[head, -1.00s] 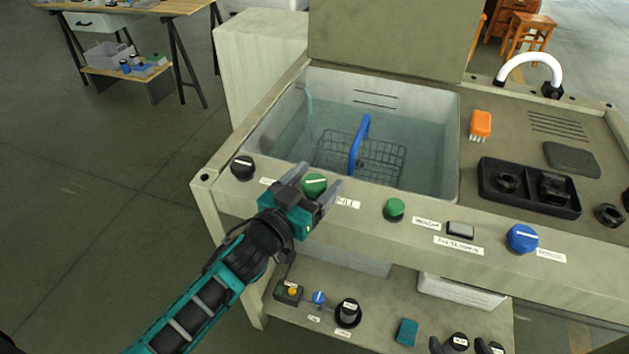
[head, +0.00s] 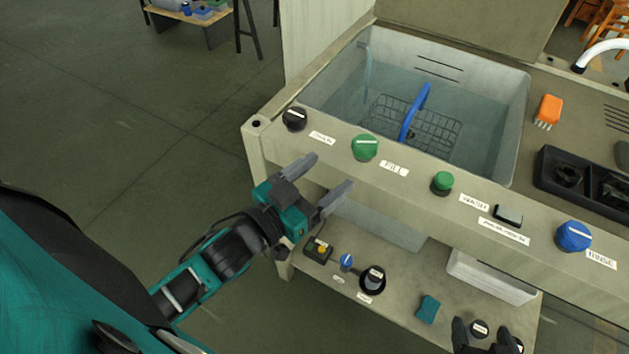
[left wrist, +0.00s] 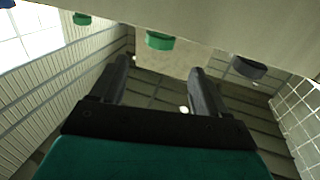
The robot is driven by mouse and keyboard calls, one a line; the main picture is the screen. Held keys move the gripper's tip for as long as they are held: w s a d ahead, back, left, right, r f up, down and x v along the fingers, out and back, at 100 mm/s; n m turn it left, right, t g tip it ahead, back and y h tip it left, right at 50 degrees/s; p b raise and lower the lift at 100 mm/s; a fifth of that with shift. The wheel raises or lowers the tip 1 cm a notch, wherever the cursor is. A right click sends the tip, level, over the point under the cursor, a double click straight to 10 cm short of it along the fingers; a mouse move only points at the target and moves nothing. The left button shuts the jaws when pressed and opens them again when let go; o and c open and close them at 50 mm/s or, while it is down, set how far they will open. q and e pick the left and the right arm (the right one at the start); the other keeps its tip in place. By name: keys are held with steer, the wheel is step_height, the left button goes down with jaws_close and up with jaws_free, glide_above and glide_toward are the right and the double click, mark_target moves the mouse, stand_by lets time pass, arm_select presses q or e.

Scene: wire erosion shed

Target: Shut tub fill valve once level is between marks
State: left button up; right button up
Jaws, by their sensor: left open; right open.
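The tub (head: 517,145) holds bluish water and a wire basket with a blue handle (head: 416,112). Two dark marks (head: 438,69) are on its back wall; the water surface looks just below the lower one. The green fill knob (head: 365,147) is on the front panel, its white line roughly crosswise. My left gripper (head: 330,174) is open and empty, in front of and below the knob, not touching it. In the left wrist view the green knob (left wrist: 160,41) is beyond the fingers. My right gripper (head: 482,327) is open at the bottom right, by the lower shelf.
On the panel, a black knob (head: 294,118) is left of the fill knob; a green button (head: 442,183), a dark switch (head: 508,215) and a blue knob (head: 573,236) are right of it. The lower shelf holds small controls and a teal sponge (head: 428,309).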

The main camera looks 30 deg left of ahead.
arm_select(q)
steer(key=shift+v, duration=0.85)
steer(key=s+f+g+y, duration=0.1)
steer(key=s+f+g, duration=0.1)
steer(key=f, duration=0.5)
steer(key=s+f+g+y, duration=0.2)
steer(key=f+g, duration=0.2)
steer(key=f, duration=0.4)
steer(key=shift+s+f+n, duration=0.3)
steer(key=shift+s+n, duration=0.1)
stand_by(5.2)
